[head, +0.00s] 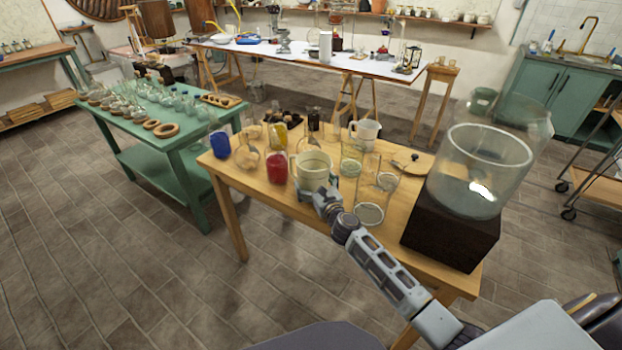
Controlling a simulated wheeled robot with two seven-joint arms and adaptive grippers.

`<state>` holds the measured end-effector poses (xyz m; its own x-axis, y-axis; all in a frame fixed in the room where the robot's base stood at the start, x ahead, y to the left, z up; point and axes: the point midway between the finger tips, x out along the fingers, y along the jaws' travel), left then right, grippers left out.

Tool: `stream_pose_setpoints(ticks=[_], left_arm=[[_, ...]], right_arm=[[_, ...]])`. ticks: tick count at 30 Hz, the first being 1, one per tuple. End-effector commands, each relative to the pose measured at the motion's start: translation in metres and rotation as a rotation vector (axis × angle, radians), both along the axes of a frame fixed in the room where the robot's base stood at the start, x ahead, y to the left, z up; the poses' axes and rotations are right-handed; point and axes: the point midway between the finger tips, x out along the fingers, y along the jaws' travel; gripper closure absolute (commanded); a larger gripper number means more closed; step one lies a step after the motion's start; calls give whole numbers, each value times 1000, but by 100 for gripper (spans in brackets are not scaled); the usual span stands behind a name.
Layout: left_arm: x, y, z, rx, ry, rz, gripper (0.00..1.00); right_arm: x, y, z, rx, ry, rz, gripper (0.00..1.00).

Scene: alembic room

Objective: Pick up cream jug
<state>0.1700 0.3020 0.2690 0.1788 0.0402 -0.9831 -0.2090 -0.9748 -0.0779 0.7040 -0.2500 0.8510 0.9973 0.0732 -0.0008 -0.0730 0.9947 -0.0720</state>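A cream jug (313,165) with a wide open top stands upright near the front edge of the wooden table (224,172). My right arm reaches in from the lower right, and my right gripper (319,192) is at the lower front of this jug. Its fingers are small and partly hidden against the jug, so I cannot tell whether they are closed on it or only beside it. A second, whiter jug (366,131) stands farther back on the same table. My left gripper is not in view.
A red-filled flask (277,170) stands close left of the cream jug. Glass jars (350,163) and a beaker (369,213) stand close on its right. A blue-filled vessel (220,143) is at the left corner. A large glass cylinder (480,170) sits on a dark block (450,232) at right.

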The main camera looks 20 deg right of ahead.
Motion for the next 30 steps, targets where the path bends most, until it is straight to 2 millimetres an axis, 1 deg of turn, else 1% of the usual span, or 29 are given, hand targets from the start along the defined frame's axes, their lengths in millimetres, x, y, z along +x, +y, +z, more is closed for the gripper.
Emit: stream_pose_setpoints(ticks=[4,18,30], left_arm=[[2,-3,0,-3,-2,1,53],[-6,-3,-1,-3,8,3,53],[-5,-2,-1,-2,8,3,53]], right_arm=[[4,0,0,0,0,-1,0],[4,0,0,0,0,0,0],[4,0,0,0,0,0,51]])
